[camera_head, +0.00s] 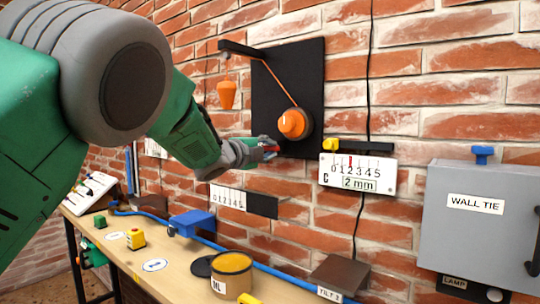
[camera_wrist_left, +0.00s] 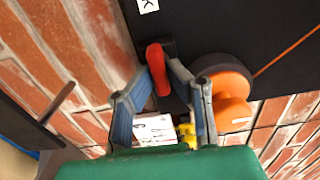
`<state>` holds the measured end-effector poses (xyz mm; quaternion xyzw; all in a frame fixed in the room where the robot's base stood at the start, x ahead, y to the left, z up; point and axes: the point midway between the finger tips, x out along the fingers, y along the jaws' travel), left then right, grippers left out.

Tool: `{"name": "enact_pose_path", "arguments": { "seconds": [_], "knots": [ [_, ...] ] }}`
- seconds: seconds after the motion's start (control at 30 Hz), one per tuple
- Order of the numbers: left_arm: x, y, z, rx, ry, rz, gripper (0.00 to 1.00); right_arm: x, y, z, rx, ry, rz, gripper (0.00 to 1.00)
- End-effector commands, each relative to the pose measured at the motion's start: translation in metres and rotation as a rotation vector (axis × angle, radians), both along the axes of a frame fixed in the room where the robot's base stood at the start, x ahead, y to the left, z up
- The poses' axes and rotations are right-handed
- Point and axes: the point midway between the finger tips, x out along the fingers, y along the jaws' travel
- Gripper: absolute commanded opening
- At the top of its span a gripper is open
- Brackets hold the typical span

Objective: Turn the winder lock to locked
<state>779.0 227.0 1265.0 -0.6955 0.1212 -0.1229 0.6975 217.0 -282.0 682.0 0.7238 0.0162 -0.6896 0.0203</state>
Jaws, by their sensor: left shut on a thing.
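The winder is a round orange knob (camera_head: 294,124) on a black wall panel (camera_head: 300,62); it also shows in the left wrist view (camera_wrist_left: 231,95). A cord runs from it up to a black arm and an orange weight (camera_head: 227,95) hangs there. The winder lock is a small red lever (camera_wrist_left: 158,68) on a dark mount beside the knob. It shows as a bit of red (camera_head: 271,149) in the head view. My left gripper (camera_head: 266,150) is shut on the red lever, with its blue fingertips (camera_wrist_left: 160,76) on either side. My right gripper is out of view.
A scale plate marked C (camera_head: 357,174) with a yellow slider (camera_head: 330,145) hangs right of the panel. A grey WALL TIE box (camera_head: 475,228) is at the right.

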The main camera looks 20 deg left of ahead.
Motion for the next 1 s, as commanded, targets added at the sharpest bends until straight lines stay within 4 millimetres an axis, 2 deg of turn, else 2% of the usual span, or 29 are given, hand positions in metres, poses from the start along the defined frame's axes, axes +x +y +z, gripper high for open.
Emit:
{"name": "enact_pose_path", "arguments": {
  "seconds": [0.03, 0.47, 0.5, 0.53, 0.87, 1.0],
  "knots": [
    [0.0, -0.002, -0.01, 0.009, 0.014, -0.002, 0.0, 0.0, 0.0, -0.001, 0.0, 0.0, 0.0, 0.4],
    [0.0, -0.002, -0.011, 0.018, 0.014, -0.003, 0.0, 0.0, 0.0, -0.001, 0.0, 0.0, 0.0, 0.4],
    [0.0, -0.002, -0.011, 0.018, 0.014, -0.003, 0.27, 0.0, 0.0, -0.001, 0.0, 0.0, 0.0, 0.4],
    [0.0, -0.002, -0.011, 0.017, 0.013, -0.003, 0.33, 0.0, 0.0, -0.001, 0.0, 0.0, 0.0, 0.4],
    [-0.001, -0.001, -0.005, 0.014, 0.003, -0.002, 0.33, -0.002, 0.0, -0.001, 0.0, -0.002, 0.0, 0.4],
    [-0.012, 0.004, -0.003, 0.014, 0.003, -0.001, 0.33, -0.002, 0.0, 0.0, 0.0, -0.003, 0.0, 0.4]
  ]
}}
